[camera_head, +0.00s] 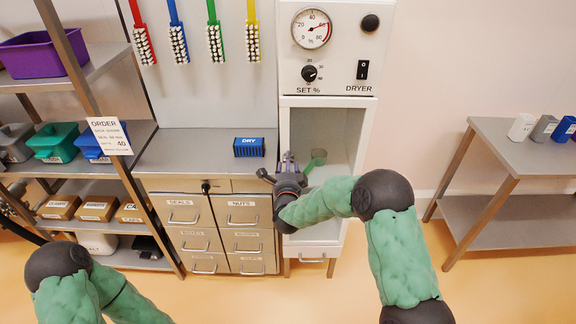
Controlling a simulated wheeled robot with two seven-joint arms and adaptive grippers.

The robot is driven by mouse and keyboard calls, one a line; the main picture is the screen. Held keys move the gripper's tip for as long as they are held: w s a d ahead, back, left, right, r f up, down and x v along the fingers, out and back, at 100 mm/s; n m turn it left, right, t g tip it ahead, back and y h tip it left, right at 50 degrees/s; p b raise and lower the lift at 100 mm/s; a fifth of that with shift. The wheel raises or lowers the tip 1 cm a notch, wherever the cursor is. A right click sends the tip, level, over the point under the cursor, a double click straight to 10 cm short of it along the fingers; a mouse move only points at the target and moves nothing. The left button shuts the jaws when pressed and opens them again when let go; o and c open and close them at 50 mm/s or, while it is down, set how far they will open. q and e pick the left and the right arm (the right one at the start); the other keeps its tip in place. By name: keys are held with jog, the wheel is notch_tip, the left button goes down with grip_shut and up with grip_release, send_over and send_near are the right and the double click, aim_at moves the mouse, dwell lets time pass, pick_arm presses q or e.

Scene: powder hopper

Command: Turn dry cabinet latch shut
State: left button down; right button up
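The dry cabinet (369,160) is a white upright unit with a tall compartment below its control panel. The compartment's grey interior (340,125) shows, with a green object (318,157) inside. I cannot tell whether a clear door covers it. My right gripper (288,160) is at the left edge of the compartment, its grey fingers pointing up. I cannot make out the latch; the gripper and forearm hide part of the cabinet front. My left arm is at the lower left, its gripper out of view.
A steel counter (190,150) with a blue DRY box (249,147) stands left of the cabinet, above labelled drawers (243,212). Shelving with bins (53,141) is at the far left. A steel table (515,155) with small containers stands right. Brushes (215,42) hang above the counter.

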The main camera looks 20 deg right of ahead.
jog(key=shift+w+d, duration=0.1)
jog(key=shift+w, duration=0.05)
jog(key=shift+c, duration=0.3)
grip_shut()
jog(key=shift+n, duration=0.3)
jog(key=n, duration=1.7)
jog(key=shift+d+r, duration=0.2)
jog(key=shift+n+p, duration=0.3)
